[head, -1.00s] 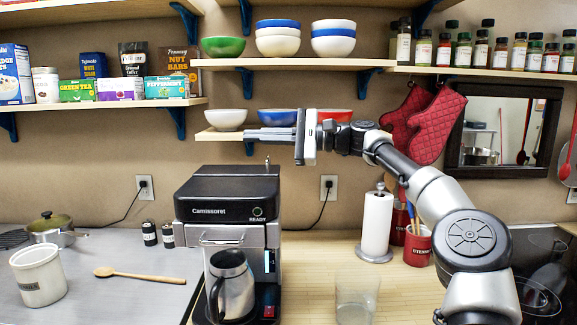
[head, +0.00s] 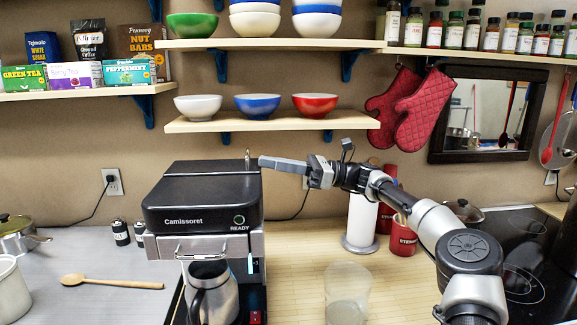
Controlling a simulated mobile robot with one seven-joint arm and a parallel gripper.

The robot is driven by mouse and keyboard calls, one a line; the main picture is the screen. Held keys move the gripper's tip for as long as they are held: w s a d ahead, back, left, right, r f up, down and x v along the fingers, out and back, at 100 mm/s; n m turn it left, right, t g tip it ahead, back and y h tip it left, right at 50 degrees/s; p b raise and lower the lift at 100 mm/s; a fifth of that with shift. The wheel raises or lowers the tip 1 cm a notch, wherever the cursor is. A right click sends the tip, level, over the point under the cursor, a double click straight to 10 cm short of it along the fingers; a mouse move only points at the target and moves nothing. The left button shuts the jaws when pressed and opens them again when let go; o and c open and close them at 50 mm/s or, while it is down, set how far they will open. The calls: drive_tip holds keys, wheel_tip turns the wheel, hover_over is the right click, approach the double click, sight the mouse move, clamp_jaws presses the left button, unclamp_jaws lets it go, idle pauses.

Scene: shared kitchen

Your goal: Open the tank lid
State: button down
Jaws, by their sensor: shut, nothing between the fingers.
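The coffee machine (head: 208,245) stands on the counter left of centre, with "Camissoret" and a READY light on its front. Its black top, the tank lid (head: 205,182), looks flat and closed. A small upright metal piece (head: 248,158) sticks up at the back right of the top. My gripper (head: 262,162) reaches in from the right, pointing left. It is shut and empty, its fingertips at the back right corner of the machine top, just right of the metal piece. I cannot tell whether they touch it.
A metal pitcher (head: 212,292) stands at the machine's front. A clear glass (head: 346,293) and a paper towel roll (head: 361,222) stand to the right. A shelf with bowls (head: 258,106) hangs above my gripper. The wooden counter (head: 300,270) right of the machine has free room.

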drive_tip(key=shift+a+r, duration=0.2)
drive_tip(key=shift+a, duration=0.85)
drive_tip(key=shift+r, duration=0.15)
